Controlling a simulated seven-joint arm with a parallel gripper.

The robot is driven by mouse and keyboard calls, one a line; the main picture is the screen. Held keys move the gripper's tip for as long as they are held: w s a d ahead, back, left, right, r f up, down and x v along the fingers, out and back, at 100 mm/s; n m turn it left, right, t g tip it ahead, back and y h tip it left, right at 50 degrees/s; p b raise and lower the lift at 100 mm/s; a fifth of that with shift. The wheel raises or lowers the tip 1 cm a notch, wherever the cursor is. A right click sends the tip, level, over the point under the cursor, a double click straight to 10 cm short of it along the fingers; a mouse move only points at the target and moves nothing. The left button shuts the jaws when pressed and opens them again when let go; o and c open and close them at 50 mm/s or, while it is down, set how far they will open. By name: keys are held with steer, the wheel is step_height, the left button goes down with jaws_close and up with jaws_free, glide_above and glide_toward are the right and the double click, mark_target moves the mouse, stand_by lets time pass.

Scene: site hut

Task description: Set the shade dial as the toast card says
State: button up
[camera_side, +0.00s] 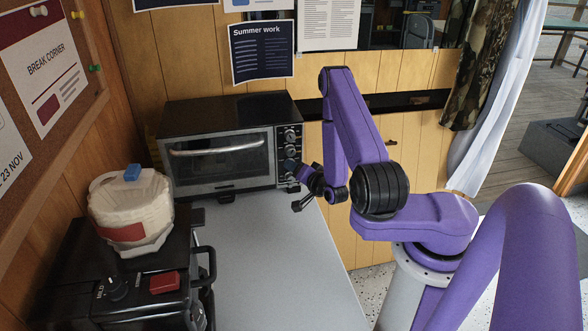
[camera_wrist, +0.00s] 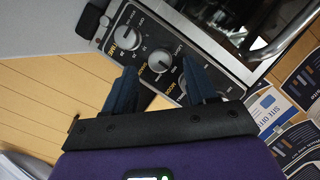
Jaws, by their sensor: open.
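A toaster oven (camera_side: 222,150) stands at the back of the counter, with a column of dials (camera_side: 289,150) on its right. In the wrist view, its dark panel shows a large dial (camera_wrist: 127,38), a smaller dial (camera_wrist: 161,63) and a third dial partly hidden by a finger. My gripper (camera_side: 298,184) is at the lower right of the oven front. In the wrist view its blue fingers (camera_wrist: 160,72) are apart and empty, with the smaller dial showing between their tips. I cannot identify a toast card.
A black appliance (camera_side: 120,270) with its own dial and a red switch stands at the left, topped by a pale pleated container (camera_side: 132,212). The grey counter (camera_side: 260,260) before the oven is clear. A "Summer work" notice (camera_side: 262,52) and a "Break corner" sheet (camera_side: 45,70) hang on walls.

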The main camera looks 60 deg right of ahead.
steer(key=shift+x, duration=1.35)
jaws_close()
steer(key=n+g+h, duration=0.1)
steer(key=n, duration=0.1)
steer(key=n+g+h, duration=0.1)
steer(key=n+g, duration=0.1)
steer(key=n, duration=0.1)
steer(key=n+g+h, duration=0.1)
steer(key=n, duration=0.2)
steer(key=shift+w+a+r, duration=0.1)
steer(key=shift+w+a, duration=0.15)
steer(key=shift+g+h, duration=0.3)
